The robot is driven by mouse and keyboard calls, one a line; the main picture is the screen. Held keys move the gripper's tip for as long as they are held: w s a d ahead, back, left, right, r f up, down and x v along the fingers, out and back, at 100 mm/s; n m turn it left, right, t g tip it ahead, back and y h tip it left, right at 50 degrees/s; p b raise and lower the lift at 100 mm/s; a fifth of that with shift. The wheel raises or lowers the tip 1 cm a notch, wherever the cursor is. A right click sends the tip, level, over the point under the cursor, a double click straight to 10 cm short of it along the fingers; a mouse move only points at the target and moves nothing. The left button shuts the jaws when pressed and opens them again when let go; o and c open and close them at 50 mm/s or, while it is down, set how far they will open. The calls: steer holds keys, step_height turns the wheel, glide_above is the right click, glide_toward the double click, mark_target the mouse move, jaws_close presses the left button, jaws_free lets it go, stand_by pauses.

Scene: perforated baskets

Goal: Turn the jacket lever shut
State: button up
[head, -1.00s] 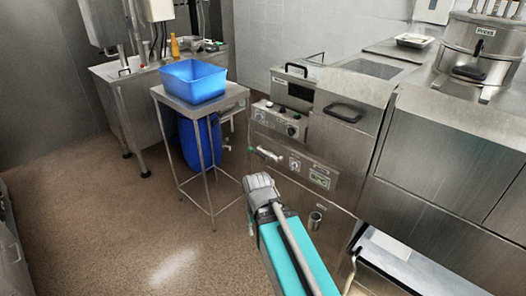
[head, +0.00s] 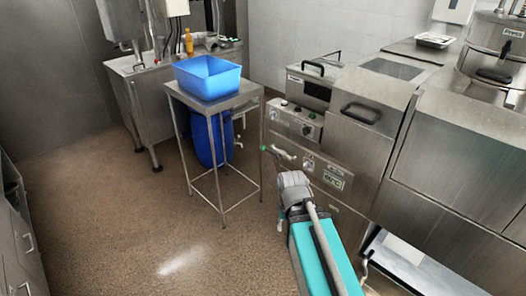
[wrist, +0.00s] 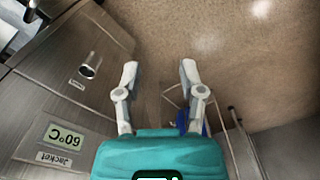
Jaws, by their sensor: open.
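A lever with a green end and a pale handle (head: 281,153) sticks out from the front panel of the steel cooking unit (head: 400,160) in the head view. I take it for the jacket lever, though its own label is not readable there. In the wrist view a "Jacket" label (wrist: 54,158) sits beside a 60°C display (wrist: 66,136) on the steel front, at the left. My gripper (wrist: 158,70) is open and empty, with bare floor between its fingers. In the head view my wrist is in front of the panel, just below and right of the lever, and mostly hides the fingers.
A small steel table (head: 235,100) with a blue tub (head: 208,80) stands left of the unit, a blue drum (head: 207,140) beneath it. A counter (head: 125,72) is behind, and a cabinet (head: 20,235) at the left edge. The floor (head: 120,215) between is clear.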

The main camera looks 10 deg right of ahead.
steer(key=w+f+m+t+b, duration=0.1)
steer(key=w+f+t+b, duration=0.1)
steer(key=w+f+b, duration=0.3)
steer(key=m+t+h+b, duration=0.2)
steer(key=m+t+b, duration=1)
steer(key=t+b, duration=1.3)
glide_toward(265, 148)
steer(key=s+g+b, duration=0.5)
steer(key=s, duration=0.1)
steer(key=shift+a+r+m, duration=0.15)
steer(key=shift+r+m, duration=0.25)
steer(key=shift+r, duration=0.15)
steer(key=shift+w, duration=0.1)
steer(key=p+x, duration=0.2)
steer(key=x, duration=0.2)
steer(key=p+x, duration=0.1)
steer(key=x, duration=0.4)
steer(key=p+x, duration=0.2)
steer(key=x, duration=0.2)
steer(key=shift+w+a+r+p, duration=0.1)
steer(key=shift+w+r+p, duration=0.15)
steer(key=shift+r+p, duration=0.15)
